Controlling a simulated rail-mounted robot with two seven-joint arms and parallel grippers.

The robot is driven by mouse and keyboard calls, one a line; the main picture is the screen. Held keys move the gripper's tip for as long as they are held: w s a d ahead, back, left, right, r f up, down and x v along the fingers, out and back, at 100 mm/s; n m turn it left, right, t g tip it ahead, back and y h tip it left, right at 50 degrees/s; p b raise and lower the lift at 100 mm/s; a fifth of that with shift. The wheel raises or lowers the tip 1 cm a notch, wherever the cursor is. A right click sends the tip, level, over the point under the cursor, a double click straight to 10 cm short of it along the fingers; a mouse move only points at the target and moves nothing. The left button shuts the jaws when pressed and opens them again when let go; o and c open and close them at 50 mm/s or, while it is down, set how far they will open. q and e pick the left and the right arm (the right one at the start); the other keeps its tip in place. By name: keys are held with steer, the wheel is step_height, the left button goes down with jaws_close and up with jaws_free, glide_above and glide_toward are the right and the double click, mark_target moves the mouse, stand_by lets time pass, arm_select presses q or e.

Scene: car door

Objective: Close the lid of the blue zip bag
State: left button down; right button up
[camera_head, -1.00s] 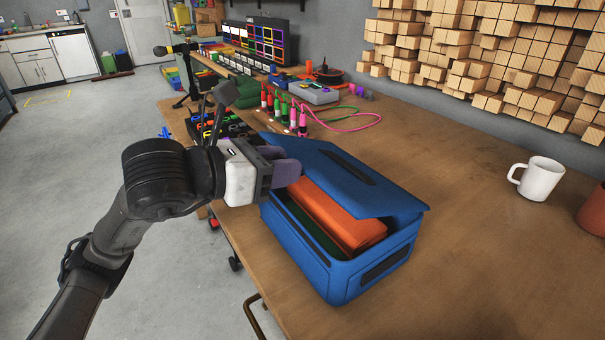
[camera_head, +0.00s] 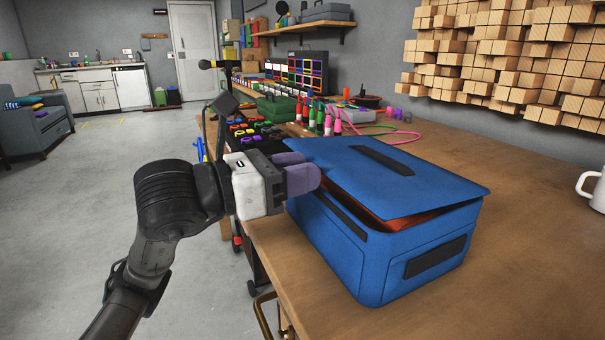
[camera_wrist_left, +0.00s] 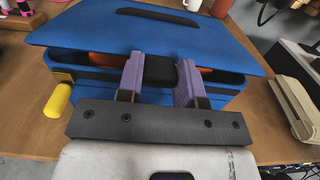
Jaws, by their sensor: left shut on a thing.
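The blue zip bag (camera_head: 345,255) stands on the workbench with its lid (camera_head: 410,180) partly down. A gap between lid and body shows an orange thing (camera_head: 405,219) inside. It is widest at the right corner in the head view. My left gripper (camera_head: 303,176), with purple fingers, is at the bag's left edge. In the left wrist view, its fingers (camera_wrist_left: 160,72) are on either side of a black tab at the bag's edge and shut on it. The lid (camera_wrist_left: 150,35) spreads out beyond them there. My right gripper is not in view.
The wooden workbench (camera_head: 500,270) is clear to the right of the bag, apart from a white mug (camera_head: 592,190). Colored tools (camera_head: 325,118) and a pink cable stand behind the bag. A yellow thing (camera_wrist_left: 58,100) is left of the fingers in the wrist view.

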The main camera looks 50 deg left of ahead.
arm_select(q)
step_height(320, 180, down, 3)
steer(key=shift+r+b, duration=0.1)
steer(key=shift+b, duration=0.75)
steer(key=c, duration=1.2)
jaws_free()
steer(key=shift+c, duration=0.2)
steer(key=o, duration=0.5)
steer(key=shift+s, duration=0.1)
steer(key=shift+c, duration=0.2)
steer(key=shift+r, duration=0.1)
